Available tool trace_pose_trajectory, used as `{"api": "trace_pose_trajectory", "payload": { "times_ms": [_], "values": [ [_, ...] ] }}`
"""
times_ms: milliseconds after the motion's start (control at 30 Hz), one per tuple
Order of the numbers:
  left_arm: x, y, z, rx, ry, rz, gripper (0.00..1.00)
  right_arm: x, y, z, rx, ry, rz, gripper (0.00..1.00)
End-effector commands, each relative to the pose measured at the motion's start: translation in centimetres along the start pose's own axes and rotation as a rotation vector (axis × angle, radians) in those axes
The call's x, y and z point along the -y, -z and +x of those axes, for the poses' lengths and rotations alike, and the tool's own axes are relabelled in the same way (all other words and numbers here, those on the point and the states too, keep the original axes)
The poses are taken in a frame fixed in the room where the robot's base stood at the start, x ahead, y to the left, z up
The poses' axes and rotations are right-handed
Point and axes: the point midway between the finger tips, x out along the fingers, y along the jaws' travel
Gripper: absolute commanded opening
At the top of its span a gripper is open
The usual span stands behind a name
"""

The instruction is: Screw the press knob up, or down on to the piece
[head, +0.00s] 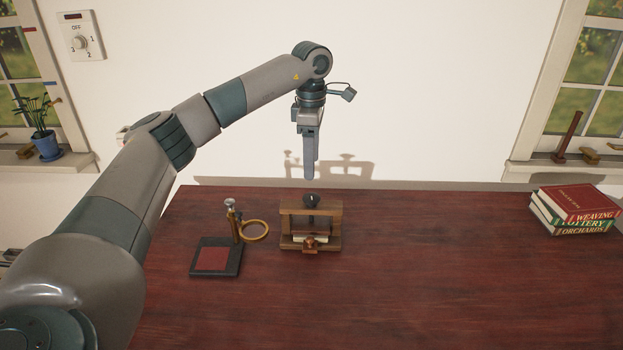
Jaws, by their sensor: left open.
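The wooden press (288,225) stands on the dark red table, left of its middle. Its black knob (311,199) sits on top at the centre of the upper bar. A pale piece (309,237) shows low inside the press, partly hidden by the brass-coloured fitting at the front. My left gripper (309,176) points straight down above the knob, with a small gap between its fingertips and the knob in the picture. It is open and holds nothing. Its fingers overlap in this view. My right gripper is out of view.
Left of the press are a black stand with a red pad (211,259), a small post (234,221) and a brass ring (256,230). Several stacked books (574,208) lie at the far right. The table (430,270) is clear between press and books.

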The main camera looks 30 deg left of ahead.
Motion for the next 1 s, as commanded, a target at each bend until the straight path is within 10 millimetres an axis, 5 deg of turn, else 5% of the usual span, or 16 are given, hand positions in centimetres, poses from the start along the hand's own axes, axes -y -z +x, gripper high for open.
{"api": "trace_pose_trajectory", "payload": {
  "times_ms": [433,1000],
  "values": [
    [-0.1,0.0,-7.3,0.002,-0.001,0.000,0.56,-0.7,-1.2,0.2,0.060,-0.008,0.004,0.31],
    [0.0,0.0,-8.1,0.001,0.000,0.000,0.56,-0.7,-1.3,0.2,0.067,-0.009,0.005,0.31]
  ]
}}
